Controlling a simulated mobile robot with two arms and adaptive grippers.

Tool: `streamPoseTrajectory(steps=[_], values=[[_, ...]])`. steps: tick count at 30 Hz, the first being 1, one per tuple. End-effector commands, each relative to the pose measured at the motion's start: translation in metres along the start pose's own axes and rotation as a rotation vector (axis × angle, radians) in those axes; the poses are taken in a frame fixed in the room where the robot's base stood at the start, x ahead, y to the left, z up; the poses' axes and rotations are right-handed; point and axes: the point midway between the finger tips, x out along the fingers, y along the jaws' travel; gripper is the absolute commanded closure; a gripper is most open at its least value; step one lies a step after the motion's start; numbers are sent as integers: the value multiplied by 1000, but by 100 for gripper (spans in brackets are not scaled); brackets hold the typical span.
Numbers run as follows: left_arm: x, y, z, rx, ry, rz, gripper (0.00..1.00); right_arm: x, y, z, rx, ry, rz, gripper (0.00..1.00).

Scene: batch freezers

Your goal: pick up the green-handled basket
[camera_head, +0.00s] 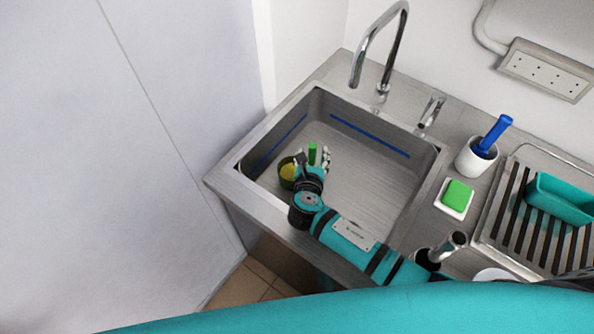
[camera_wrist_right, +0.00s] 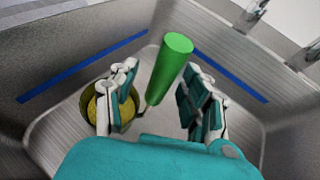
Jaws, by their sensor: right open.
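The basket (camera_wrist_right: 87,111) sits in the sink, a round dark-green bowl with something yellow in it. Its green handle (camera_wrist_right: 171,62) stands up between the open fingers of my right gripper (camera_wrist_right: 160,98) in the right wrist view, with a gap on both sides. In the head view, the basket (camera_head: 287,170) is at the left part of the sink and its handle (camera_head: 312,153) shows beside my right gripper (camera_head: 314,163). My arm and hand hide part of the basket. My left gripper is not seen.
The steel sink (camera_head: 385,185) has walls with blue lines around the hand. A tall faucet (camera_head: 381,45) stands behind it. To the right are a white cup with a blue-handled brush (camera_head: 492,135), a green sponge (camera_head: 457,194) and a drying rack (camera_head: 510,205) with a teal container (camera_head: 560,200).

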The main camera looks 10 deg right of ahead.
Motion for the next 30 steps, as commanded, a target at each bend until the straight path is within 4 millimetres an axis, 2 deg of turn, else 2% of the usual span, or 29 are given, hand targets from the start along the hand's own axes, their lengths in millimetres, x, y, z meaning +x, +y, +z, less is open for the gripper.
streamPoseTrajectory(steps=[7,18,30], values=[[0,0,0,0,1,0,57,3,0,-1,0,1,1,52],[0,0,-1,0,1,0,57,2,0,-1,-1,1,0,99],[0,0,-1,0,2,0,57,2,0,0,0,-1,1,100]])
